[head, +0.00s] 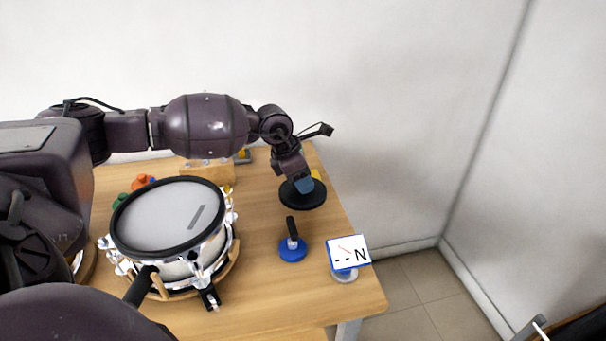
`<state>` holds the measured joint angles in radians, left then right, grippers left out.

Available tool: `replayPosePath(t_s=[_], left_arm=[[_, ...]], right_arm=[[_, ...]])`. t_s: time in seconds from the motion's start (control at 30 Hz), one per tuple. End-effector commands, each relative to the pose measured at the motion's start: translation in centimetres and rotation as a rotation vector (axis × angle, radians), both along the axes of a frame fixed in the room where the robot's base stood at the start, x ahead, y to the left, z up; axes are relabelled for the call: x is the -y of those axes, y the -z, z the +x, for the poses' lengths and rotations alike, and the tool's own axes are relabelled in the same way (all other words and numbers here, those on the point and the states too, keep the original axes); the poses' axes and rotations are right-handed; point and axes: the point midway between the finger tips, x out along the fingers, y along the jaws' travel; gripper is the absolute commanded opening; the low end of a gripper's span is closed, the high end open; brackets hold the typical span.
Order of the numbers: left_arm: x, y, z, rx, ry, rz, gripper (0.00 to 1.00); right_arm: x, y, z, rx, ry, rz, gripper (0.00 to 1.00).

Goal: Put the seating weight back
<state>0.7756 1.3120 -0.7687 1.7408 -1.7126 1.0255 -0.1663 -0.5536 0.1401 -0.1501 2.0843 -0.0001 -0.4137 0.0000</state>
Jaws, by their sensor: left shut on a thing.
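My left gripper (303,185) points down at the back right of the table, at the middle of a round black disc (315,201). I take this disc to be the seating weight. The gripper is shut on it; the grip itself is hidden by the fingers. Whether the disc touches the table or hangs just above it, I cannot tell. The mesh-pad drum (160,220) stands at the left with its black rim and pale head. A dark grey strip (196,217) shows on the head. My right gripper is not in view.
A blue round base with an upright black handle (292,247) stands in front of the disc. A dial display marked N (348,252) stands near the table's right edge. Small orange (142,182) and green (119,200) items and a wooden block (205,172) lie behind the drum.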

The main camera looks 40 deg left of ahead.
Motion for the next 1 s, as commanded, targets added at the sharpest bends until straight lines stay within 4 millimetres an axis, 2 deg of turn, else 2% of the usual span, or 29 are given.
replayPosePath(t_s=[0.07,0.43,0.93,0.97,1.0], left_arm=[[0.0,0.1,0.2,0.009,0.000,-0.002,0.00],[0.0,4.5,0.2,0.009,-0.001,-0.002,0.00],[0.1,5.0,0.3,0.011,0.000,-0.002,0.00],[0.0,5.4,0.0,0.001,0.000,-0.001,0.45],[0.0,5.4,0.0,0.001,0.000,0.000,0.51]], right_arm=[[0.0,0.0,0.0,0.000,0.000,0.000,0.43],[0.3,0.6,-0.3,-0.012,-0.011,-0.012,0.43],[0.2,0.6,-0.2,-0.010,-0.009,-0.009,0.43],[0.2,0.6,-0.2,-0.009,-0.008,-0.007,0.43],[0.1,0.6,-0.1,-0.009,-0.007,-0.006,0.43]])
